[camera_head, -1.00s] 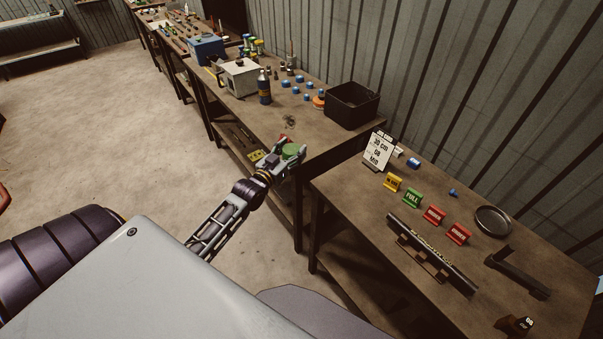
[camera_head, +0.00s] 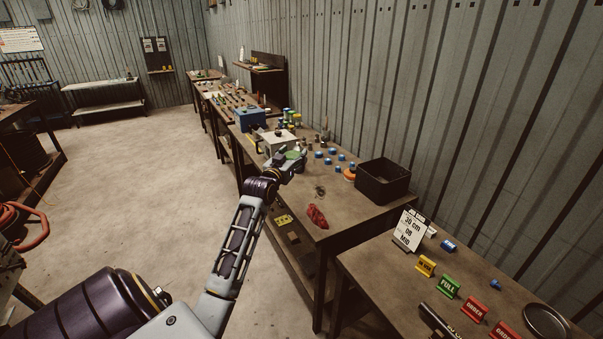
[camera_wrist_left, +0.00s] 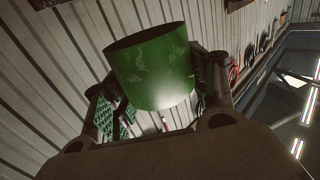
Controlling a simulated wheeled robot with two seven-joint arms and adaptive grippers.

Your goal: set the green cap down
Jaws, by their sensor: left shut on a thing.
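The green cap (camera_head: 292,154) is held in my left gripper (camera_head: 287,162), over the workbench (camera_head: 345,210) that runs along the wall. In the left wrist view the cap (camera_wrist_left: 150,68) is a green cylinder with worn patches and a dark open end, between the two fingers of my left gripper (camera_wrist_left: 160,85). The gripper is shut on it. In the head view the cap looks above the bench top, though the exact gap cannot be told. My right gripper is not in view.
A black bin (camera_head: 384,181), several blue caps and an orange ring (camera_head: 350,174) stand right of the gripper. A grey box machine (camera_head: 276,141) and a blue box (camera_head: 250,119) are behind it. A red cloth (camera_head: 316,216) lies near the front edge. Bare bench lies between.

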